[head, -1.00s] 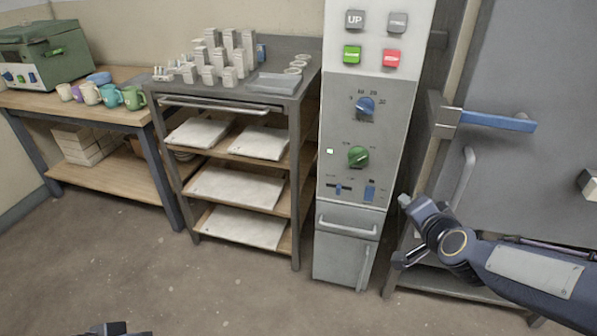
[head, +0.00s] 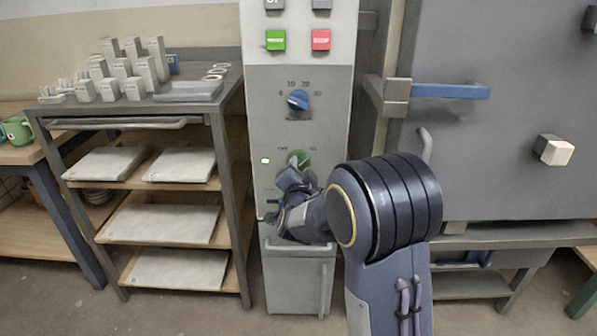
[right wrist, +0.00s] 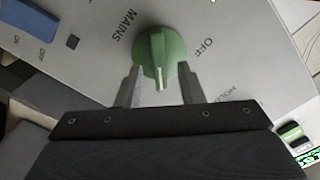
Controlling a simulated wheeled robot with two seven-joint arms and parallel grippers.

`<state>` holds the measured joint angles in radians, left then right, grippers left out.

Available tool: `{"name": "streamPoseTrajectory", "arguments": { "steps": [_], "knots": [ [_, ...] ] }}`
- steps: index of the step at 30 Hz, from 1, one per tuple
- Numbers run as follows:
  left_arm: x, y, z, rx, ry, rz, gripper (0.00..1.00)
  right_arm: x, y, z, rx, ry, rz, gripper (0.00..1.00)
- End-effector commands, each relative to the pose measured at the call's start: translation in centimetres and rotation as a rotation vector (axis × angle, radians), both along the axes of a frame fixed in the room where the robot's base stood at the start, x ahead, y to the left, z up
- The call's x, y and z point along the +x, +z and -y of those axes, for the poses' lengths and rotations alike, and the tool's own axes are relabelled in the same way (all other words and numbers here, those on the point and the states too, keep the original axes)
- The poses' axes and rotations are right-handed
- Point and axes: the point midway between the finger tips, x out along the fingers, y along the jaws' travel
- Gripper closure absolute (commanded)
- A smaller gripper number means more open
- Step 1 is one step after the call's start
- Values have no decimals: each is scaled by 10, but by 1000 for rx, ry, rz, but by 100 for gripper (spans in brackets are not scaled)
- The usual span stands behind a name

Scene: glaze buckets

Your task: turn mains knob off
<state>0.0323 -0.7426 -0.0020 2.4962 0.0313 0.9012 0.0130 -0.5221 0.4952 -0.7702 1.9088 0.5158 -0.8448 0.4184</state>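The green mains knob (head: 299,158) is on the front of the grey control cabinet, below a blue dial. In the right wrist view the knob (right wrist: 160,52) has a raised ridge running toward my gripper, between the words MAINS and OFF on the panel. My right gripper (head: 297,174) is at the knob and partly hides it in the head view. In the right wrist view its two fingers (right wrist: 159,74) are apart, one on each side of the knob's near part. I cannot tell whether they touch it. My left gripper is out of view.
A small light (head: 265,160) glows left of the knob. Above are the blue dial (head: 298,100), a green button (head: 275,40) and a red button (head: 321,40). A shelf rack (head: 235,170) stands close on the left; a grey door with a blue handle (head: 450,91) is on the right.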

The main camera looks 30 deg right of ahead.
Motion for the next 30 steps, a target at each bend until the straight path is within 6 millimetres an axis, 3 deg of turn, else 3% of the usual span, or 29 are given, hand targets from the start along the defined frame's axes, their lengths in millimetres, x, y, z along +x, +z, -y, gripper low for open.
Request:
{"name": "streamPoseTrajectory", "arguments": {
  "steps": [11,19,30],
  "knots": [
    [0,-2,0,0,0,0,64,7,0,4,0,1,-2,65],
    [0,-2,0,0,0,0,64,7,0,4,0,1,-2,100],
    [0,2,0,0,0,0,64,7,1,4,-31,2,-22,100]
  ]
}}
